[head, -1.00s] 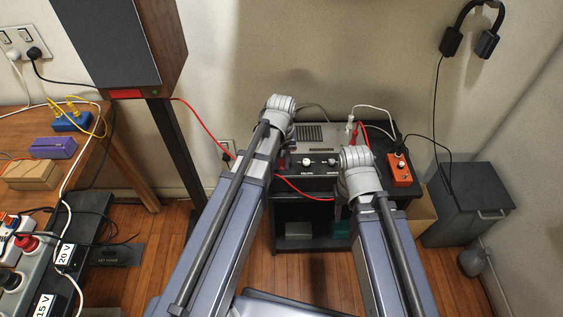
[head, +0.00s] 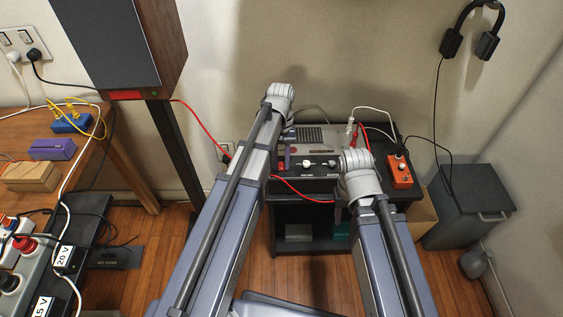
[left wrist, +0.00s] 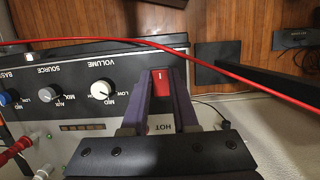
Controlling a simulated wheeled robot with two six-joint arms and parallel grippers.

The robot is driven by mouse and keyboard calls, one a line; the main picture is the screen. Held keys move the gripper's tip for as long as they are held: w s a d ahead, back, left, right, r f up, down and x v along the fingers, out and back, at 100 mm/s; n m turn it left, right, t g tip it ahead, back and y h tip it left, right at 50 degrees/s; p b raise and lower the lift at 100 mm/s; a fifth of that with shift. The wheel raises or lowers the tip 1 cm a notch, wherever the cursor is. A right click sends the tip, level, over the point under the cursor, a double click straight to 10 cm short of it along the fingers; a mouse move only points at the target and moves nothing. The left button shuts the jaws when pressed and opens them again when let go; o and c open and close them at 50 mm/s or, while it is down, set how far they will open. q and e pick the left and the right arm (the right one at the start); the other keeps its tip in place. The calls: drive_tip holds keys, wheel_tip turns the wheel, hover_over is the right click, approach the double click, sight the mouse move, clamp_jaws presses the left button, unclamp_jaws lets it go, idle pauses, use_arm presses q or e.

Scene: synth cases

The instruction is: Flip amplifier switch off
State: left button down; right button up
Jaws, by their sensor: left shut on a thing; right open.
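The grey amplifier (head: 320,137) with a dark front panel stands on a black stand, partly covered by my arms. Its red rocker switch (left wrist: 161,84) shows in the left wrist view, next to the volume knob (left wrist: 101,91). My left gripper (left wrist: 168,84) is shut on the switch, one finger on each side of it. In the head view my left gripper (head: 284,150) is at the panel's left end. My right gripper (head: 338,213) hangs in front of the stand, mostly hidden by its own wrist; it is open.
A red cable (left wrist: 130,42) runs close in front of the panel. An orange box (head: 399,171) sits right of the amplifier on the black stand (head: 300,213). A tall speaker (head: 120,45) stands left, a grey bin (head: 465,200) right.

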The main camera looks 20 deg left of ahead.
sight(281, 163)
use_arm(q)
drive_tip(key=c, duration=0.7)
unclamp_jaws()
drive_tip(key=shift+r, duration=0.1)
drive_tip(key=p+v, duration=0.7)
drive_tip(key=shift+w+r, duration=0.1)
drive_tip(key=shift+r, duration=0.2)
drive_tip(key=s+d+r+m+t+p, duration=0.1)
drive_tip(key=s+d+r+m+p, duration=0.1)
drive_tip(key=s, duration=0.3)
drive_tip(key=s+d+r+m+y+p, duration=0.1)
drive_tip(key=s+d+r+m+p, duration=0.1)
drive_tip(key=s+d+r+p, duration=0.1)
drive_tip(key=s+d+r+m+t+y+p, duration=0.1)
drive_tip(key=s+d+r+m+p, duration=0.2)
drive_tip(key=s, duration=0.4)
drive_tip(key=shift+s+d+r+t+p, duration=0.15)
drive_tip(key=shift+d+p, duration=0.25)
drive_tip(key=shift+d, duration=0.3)
drive_tip(key=shift+s+d+r+t+p, duration=0.1)
drive_tip(key=shift+s+d+t+p, duration=0.1)
drive_tip(key=shift+d+p, duration=0.35)
